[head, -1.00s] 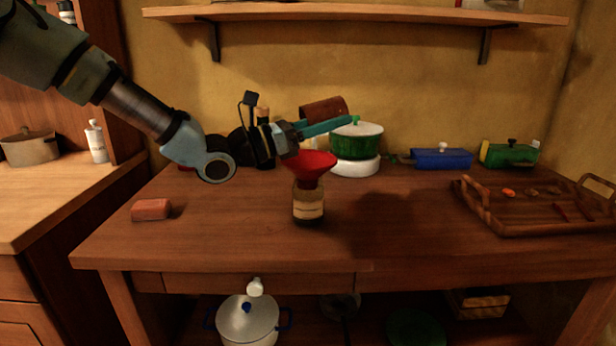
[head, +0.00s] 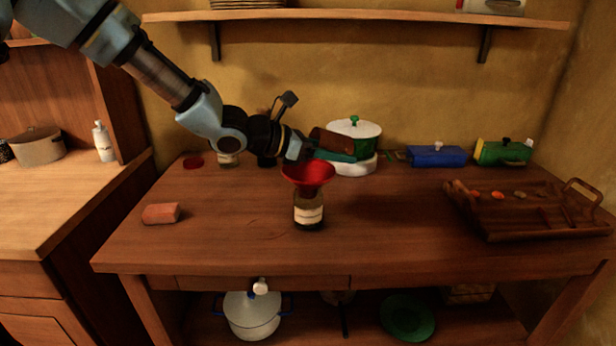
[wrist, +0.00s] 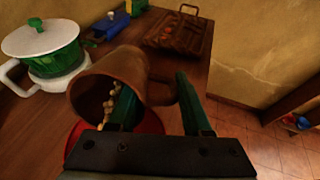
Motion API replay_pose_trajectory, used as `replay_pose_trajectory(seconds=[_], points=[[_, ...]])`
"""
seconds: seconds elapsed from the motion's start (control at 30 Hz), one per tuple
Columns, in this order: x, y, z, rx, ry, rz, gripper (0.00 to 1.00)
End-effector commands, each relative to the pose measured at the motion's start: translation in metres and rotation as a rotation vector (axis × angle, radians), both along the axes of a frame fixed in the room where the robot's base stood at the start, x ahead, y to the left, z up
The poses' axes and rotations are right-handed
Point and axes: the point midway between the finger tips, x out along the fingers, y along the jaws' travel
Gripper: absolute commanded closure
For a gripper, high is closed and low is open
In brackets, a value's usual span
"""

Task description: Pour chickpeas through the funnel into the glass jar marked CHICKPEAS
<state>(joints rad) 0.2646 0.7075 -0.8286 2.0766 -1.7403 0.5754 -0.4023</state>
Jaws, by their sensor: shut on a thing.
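The red funnel (head: 308,173) sits in the mouth of the glass jar (head: 308,214), which stands upright on the counter with a pale label too small to read. The mug is just above the funnel's far right rim. In the wrist view the funnel (wrist: 150,122) is partly hidden behind the fingers. The jar's contents cannot be made out.
A green and white pot (head: 355,143) on a white stand is close behind the mug. A blue box (head: 438,156) and green box (head: 503,152) stand at the back. A wooden tray (head: 490,233) is at right, a pinkish block (head: 161,213) at left. The front middle is clear.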

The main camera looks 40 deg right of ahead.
Motion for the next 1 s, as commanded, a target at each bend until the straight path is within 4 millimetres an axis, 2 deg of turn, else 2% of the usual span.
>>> replay_pose_trajectory(seconds=[0.3,1.0], points=[[-0.002,-0.002,0.012,0.081,-0.036,-0.003,1.00],[-0.003,-0.004,0.023,0.300,-0.133,-0.004,1.00]])
